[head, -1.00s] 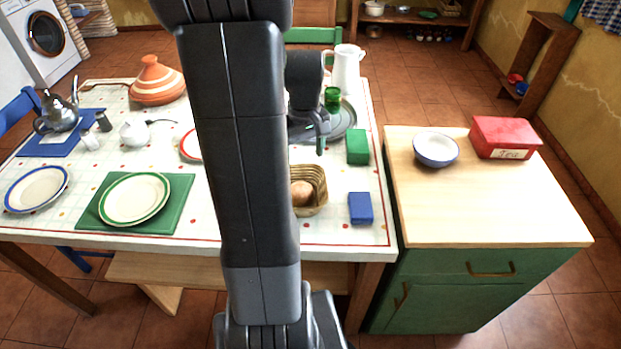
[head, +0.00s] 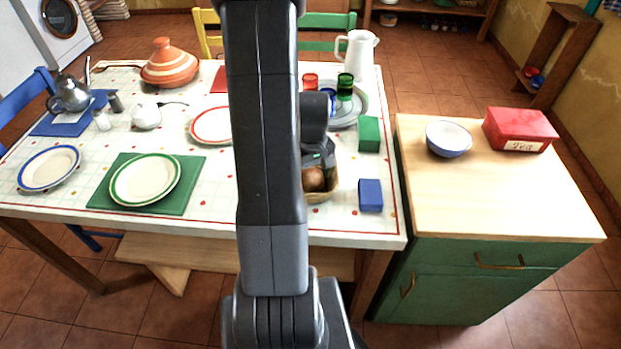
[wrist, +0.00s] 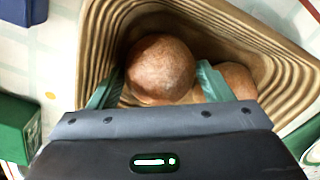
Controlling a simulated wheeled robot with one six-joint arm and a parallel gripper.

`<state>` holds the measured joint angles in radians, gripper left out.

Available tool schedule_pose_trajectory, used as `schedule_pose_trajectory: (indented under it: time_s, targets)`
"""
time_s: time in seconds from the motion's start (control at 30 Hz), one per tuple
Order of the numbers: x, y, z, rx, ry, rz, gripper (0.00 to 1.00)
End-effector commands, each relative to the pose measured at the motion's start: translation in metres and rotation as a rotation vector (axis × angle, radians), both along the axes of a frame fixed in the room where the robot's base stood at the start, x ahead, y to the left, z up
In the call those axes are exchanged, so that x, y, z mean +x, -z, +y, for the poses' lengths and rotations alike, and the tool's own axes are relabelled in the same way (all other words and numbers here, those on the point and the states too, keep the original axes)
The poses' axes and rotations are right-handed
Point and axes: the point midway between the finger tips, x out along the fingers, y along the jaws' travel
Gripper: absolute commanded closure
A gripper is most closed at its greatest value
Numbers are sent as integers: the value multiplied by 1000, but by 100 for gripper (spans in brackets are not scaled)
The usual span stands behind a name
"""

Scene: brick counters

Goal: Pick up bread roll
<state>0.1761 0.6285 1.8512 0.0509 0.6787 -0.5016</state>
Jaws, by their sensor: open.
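A round brown bread roll (wrist: 160,66) lies in a ridged tan basket (wrist: 103,45), seen in the wrist view. My gripper (wrist: 160,82) is open and reaches down into the basket, with one green finger on each side of the roll. A second roll (wrist: 238,80) lies beside it at the right, partly hidden behind the right finger. In the head view the roll (head: 314,179) shows in the basket (head: 322,197) near the table's front edge. My arm hides the basket's left part there.
A blue box (head: 370,195) and a green box (head: 368,134) stand right of the basket. A round tray (head: 352,118) with red and green glasses is behind it. A green-rimmed plate (head: 145,180) lies to the left. The wooden counter's front is clear.

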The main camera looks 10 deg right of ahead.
Motion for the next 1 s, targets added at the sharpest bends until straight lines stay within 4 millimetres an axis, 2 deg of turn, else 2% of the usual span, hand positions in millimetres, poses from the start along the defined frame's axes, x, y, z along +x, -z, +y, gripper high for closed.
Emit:
schedule_pose_trajectory:
  time_s: [0.3,0.43,0.47,0.8,1.0]
  targets:
    - [0,5,0,0,0,-1,27]
    - [0,5,0,0,0,0,53]
    - [0,5,0,0,0,0,55]
    - [0,3,0,0,0,-1,55]
    - [1,-19,0,-1,0,-5,55]
